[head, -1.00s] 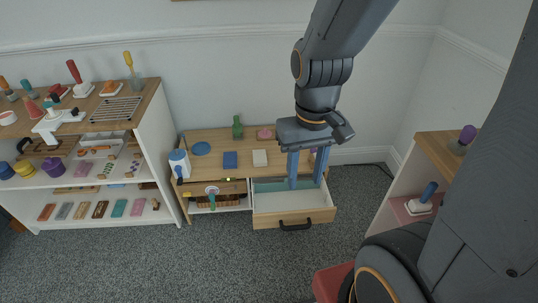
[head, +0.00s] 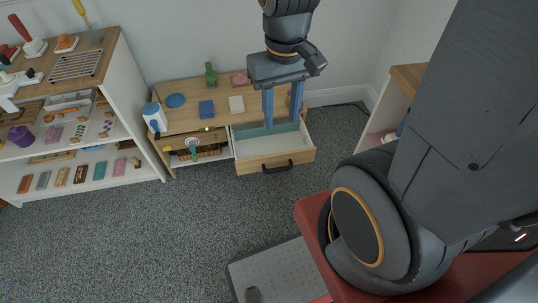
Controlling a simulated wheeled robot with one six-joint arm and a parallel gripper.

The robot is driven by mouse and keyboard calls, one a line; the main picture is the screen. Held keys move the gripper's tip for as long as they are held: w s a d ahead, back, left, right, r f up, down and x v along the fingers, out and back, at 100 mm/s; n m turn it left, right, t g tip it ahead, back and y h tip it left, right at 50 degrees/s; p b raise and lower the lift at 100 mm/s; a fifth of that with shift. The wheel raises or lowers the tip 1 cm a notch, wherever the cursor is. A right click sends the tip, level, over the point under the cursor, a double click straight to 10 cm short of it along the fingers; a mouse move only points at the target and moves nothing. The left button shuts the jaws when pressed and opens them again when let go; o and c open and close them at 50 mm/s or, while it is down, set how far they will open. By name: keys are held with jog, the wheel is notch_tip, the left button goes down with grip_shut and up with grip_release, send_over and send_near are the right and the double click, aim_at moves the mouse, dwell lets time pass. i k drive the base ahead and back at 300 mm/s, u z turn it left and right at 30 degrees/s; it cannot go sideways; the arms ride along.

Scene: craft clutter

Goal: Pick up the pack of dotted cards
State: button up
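My gripper (head: 283,122) points down at the open drawer (head: 290,152) of the low wooden cabinet. Its two blue fingers stand apart, with the tips at or inside the back part of the drawer. I see nothing between them. I cannot make out a pack of dotted cards for certain. The visible drawer floor looks bare, and the part behind the fingers is hidden. On the cabinet top lie a flat blue block (head: 206,109) and a cream block (head: 236,104), with no dots that I can make out.
A crowded white shelf (head: 140,120) stands left. A wood-topped unit (head: 408,80) stands right. Grey carpet in front is clear.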

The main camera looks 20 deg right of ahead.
aim_at(206, 109)
jog(key=u, duration=0.2)
jog(key=i, duration=1.15)
jog(key=u, duration=0.1)
